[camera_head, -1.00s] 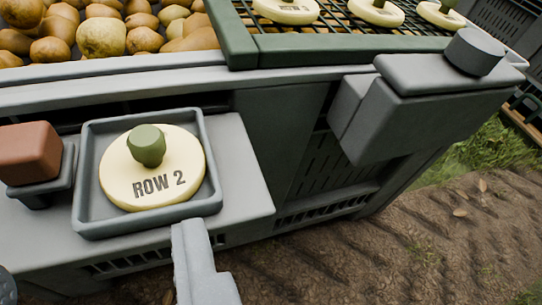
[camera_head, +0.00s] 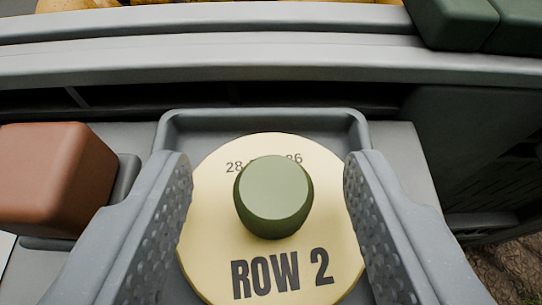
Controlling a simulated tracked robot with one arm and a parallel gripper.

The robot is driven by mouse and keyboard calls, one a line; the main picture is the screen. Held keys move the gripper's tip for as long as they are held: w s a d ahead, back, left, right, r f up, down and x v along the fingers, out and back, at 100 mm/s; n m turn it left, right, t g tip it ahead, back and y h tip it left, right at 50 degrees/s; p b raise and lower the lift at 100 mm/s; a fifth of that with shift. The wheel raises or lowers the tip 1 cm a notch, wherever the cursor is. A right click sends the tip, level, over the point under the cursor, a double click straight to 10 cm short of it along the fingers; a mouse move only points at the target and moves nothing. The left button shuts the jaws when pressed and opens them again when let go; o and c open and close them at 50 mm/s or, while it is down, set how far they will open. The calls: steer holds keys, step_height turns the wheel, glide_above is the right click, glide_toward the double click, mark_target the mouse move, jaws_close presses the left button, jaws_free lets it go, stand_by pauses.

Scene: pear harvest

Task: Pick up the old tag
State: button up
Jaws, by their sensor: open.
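The tag is a round cream disc (camera_head: 215,220) with "ROW 2" printed on it and a partly hidden number near its far edge. A green knob (camera_head: 274,190) stands up from its middle and covers part of that number. The tag lies in a shallow grey tray (camera_head: 265,118). My gripper (camera_head: 268,172) is open, with one textured finger on each side of the knob. The fingers are apart from the knob and hide parts of the disc's side edges and the tray's sides. I cannot tell how high the fingertips are above the disc.
A brown-red block (camera_head: 52,180) in a grey holder stands just left of the tray, close to my left finger. Behind the tray runs a long grey crate rim (camera_head: 250,60), with pears (camera_head: 200,4) beyond it. A green padded frame corner (camera_head: 455,22) is at the upper right.

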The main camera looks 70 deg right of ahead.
steer(key=shift+x, duration=0.95)
steer(key=shift+w, duration=0.15)
jaws_close()
steer(key=shift+r, duration=0.15)
